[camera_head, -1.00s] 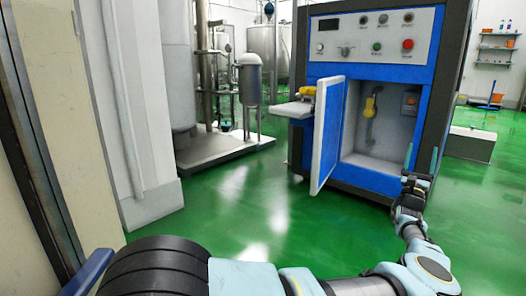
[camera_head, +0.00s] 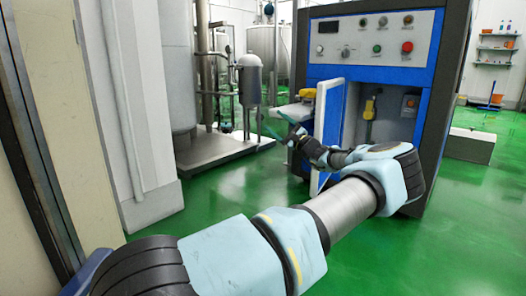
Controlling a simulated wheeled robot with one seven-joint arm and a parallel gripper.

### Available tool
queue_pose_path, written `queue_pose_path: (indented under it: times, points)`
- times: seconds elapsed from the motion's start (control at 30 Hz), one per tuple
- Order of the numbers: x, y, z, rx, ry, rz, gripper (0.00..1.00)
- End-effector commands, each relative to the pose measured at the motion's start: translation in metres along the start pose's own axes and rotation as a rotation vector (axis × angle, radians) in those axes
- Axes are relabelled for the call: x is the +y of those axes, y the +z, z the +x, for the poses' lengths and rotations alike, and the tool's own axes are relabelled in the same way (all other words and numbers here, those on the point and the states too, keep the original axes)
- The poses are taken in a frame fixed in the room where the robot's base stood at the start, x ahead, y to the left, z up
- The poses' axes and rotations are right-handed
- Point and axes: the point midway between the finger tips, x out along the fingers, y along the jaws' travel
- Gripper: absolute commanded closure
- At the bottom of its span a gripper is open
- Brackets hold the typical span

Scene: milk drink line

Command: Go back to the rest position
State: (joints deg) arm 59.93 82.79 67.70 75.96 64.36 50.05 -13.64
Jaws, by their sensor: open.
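My arm crosses the head view from the lower left to the middle. My arm hides the lower part of the door and of the cabinet opening.
A yellow part (camera_head: 369,107) shows inside the cabinet. A white shelf (camera_head: 293,111) juts out left of the door. Steel tanks and pipes (camera_head: 250,85) stand at the back left. The green floor (camera_head: 225,200) is clear left of the arm. A pale wall (camera_head: 55,110) is close on the left.

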Motion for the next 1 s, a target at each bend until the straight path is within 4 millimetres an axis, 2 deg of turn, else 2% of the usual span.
queue_pose_path:
  times: [0.03,0.1,0.17,0.2,0.27,0.3,0.4,0.5,0.6,0.7,0.77,0.9,1.0]
  points:
    - [0.028,0.018,0.021,-0.018,0.101,-0.015,0.22]
    - [0.068,0.038,0.039,-0.035,0.237,-0.037,0.22]
    - [0.104,0.057,0.05,-0.049,0.359,-0.059,0.22]
    - [0.129,0.069,0.054,-0.058,0.445,-0.078,0.22]
    - [0.166,0.088,0.056,-0.071,0.58,-0.113,0.22]
    - [0.19,0.1,0.053,-0.078,0.676,-0.139,0.22]
    - [0.244,0.13,0.033,-0.091,0.918,-0.219,0.22]
    - [0.279,0.154,0.001,-0.096,1.137,-0.308,0.22]
    - [0.296,0.174,-0.037,-0.093,1.334,-0.407,0.22]
    - [0.297,0.193,-0.076,-0.081,1.506,-0.51,0.22]
    - [0.293,0.204,-0.099,-0.073,1.597,-0.574,0.22]
    - [0.271,0.233,-0.148,-0.045,1.77,-0.723,0.22]
    - [0.254,0.253,-0.175,-0.026,1.852,-0.813,0.22]
